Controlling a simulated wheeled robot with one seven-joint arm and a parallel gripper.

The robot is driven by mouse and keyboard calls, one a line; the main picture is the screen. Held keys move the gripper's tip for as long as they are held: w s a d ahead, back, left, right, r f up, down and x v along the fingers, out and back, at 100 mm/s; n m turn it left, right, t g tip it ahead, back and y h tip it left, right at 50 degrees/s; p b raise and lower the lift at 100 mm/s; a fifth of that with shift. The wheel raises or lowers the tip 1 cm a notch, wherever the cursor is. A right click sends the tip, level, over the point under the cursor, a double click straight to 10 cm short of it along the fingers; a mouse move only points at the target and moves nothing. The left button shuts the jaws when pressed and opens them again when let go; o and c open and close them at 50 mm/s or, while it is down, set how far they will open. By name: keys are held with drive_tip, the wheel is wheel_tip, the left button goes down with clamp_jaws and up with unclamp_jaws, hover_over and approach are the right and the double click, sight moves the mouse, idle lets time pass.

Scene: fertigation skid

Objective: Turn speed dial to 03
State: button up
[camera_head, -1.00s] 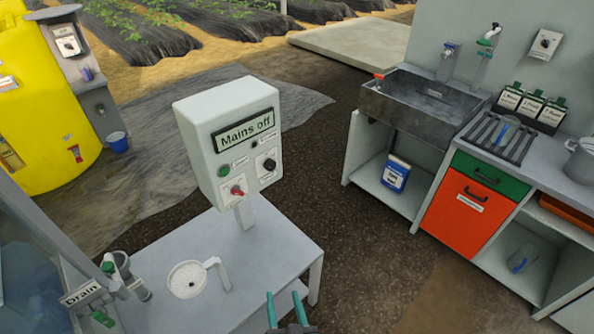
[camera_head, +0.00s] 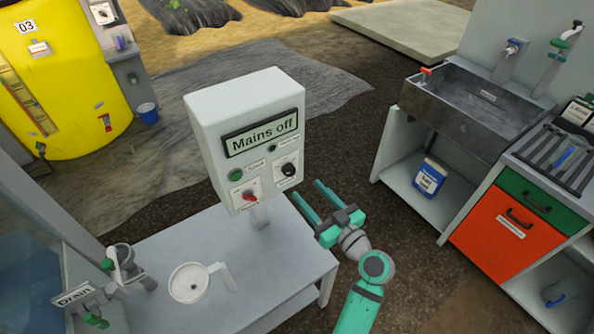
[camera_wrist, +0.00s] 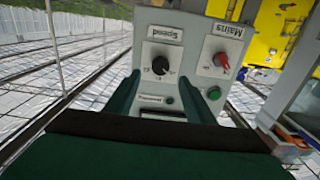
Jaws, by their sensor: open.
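The control box (camera_head: 245,130) stands on a post at the back of a grey table, its display reading "Mains off". The black speed dial (camera_head: 288,169) is on its lower right face. It also shows in the wrist view (camera_wrist: 160,58), upside down, on a white plate labelled "Speed". The red mains knob (camera_head: 249,195) sits left of it, below a green button (camera_head: 235,175). My gripper (camera_head: 308,202) is open and empty, just right of and below the box, pointing at it. In the wrist view the fingers (camera_wrist: 168,98) are spread, with the dial ahead between them, apart from it.
A white strainer cup with a handle (camera_head: 188,283) stands on the table (camera_head: 240,258). A drain valve (camera_head: 92,318) is at lower left. A sink (camera_head: 470,105) and a bench with an orange door (camera_head: 498,228) stand at right.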

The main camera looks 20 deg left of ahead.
sight(291, 173)
drive_tip(key=x, duration=0.8)
drive_tip(key=shift+w+a, duration=0.1)
drive_tip(key=shift+a, duration=0.35)
drive_tip(key=shift+c, duration=0.3)
drive_tip(key=c, duration=1)
